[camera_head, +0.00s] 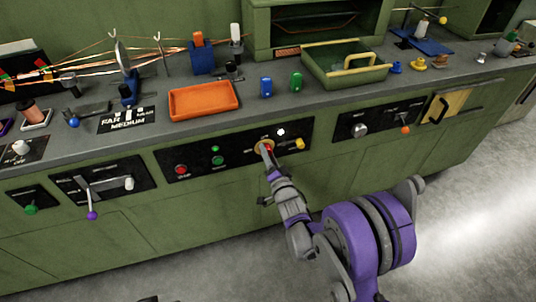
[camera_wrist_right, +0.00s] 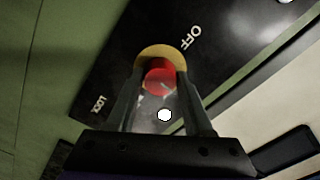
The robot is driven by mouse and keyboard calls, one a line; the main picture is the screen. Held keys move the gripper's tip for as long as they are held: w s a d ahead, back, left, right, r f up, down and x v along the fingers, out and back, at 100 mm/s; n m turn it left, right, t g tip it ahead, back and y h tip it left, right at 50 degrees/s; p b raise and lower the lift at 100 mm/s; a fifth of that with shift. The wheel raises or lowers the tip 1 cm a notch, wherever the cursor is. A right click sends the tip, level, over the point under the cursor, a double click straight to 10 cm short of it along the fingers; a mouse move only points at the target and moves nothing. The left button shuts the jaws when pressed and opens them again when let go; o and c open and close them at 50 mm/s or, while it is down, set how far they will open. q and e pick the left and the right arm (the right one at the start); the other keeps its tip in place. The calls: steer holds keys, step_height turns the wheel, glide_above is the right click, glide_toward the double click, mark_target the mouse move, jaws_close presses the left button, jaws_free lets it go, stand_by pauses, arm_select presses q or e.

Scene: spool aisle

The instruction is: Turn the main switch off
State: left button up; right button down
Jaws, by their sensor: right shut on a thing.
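The main switch is a red knob (camera_wrist_right: 159,79) on a yellow round plate (camera_wrist_right: 163,54), set in a black front panel. In the head view its yellow plate (camera_head: 263,146) shows at the tip of my right gripper (camera_head: 265,150). In the wrist view my right gripper (camera_wrist_right: 162,95) has one finger on each side of the red knob and is shut on it. The word OFF (camera_wrist_right: 191,37) is printed beside the plate, and LOCK (camera_wrist_right: 97,105) is printed further round. The knob's exact pointing direction is hard to tell. My left gripper is not in view.
The same panel carries a red button (camera_head: 181,169), green buttons (camera_head: 218,160) and a yellow knob (camera_head: 299,143). A lever with a purple ball (camera_head: 92,215) sticks out at the left. An orange tray (camera_head: 203,101) and a green bin (camera_head: 345,70) stand on the counter above. Open floor lies in front.

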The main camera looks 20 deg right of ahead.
steer(key=shift+n, duration=0.3)
steer(key=shift+a+n+b, duration=0.1)
steer(key=shift+n+b, duration=0.8)
steer(key=shift+n, duration=7.7)
steer(key=shift+c, duration=1.4)
jaws_free()
steer(key=s, duration=1)
steer(key=shift+s+d+p, duration=0.2)
steer(key=shift+s+p, duration=0.1)
steer(key=shift+s, duration=0.1)
